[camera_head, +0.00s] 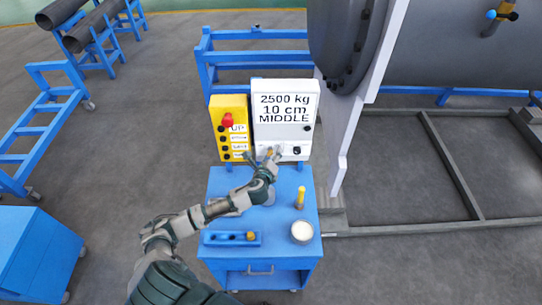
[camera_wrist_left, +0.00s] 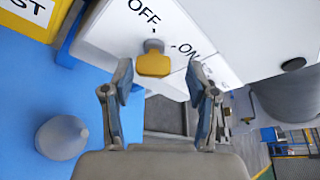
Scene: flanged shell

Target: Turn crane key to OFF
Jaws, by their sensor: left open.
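The crane key (camera_wrist_left: 153,64) has a yellow grip and sits in the white control box (camera_head: 285,105). In the left wrist view, the OFF label is above it and the ON label to its right; I cannot tell which one it is set to. My left gripper (camera_head: 271,156) is at the lower front of the box in the head view. In the left wrist view, the gripper (camera_wrist_left: 159,88) is open, its two fingers apart and the key just beyond, between them in the picture. I cannot see contact. My right gripper is not in view.
A yellow button panel (camera_head: 232,125) with a red knob adjoins the box on the left. A blue cart (camera_head: 225,190) below carries a yellow-topped tool (camera_head: 300,198), a round white-topped can (camera_head: 302,232) and a blue tray (camera_head: 220,238). The large grey flanged shell (camera_head: 440,50) stands right.

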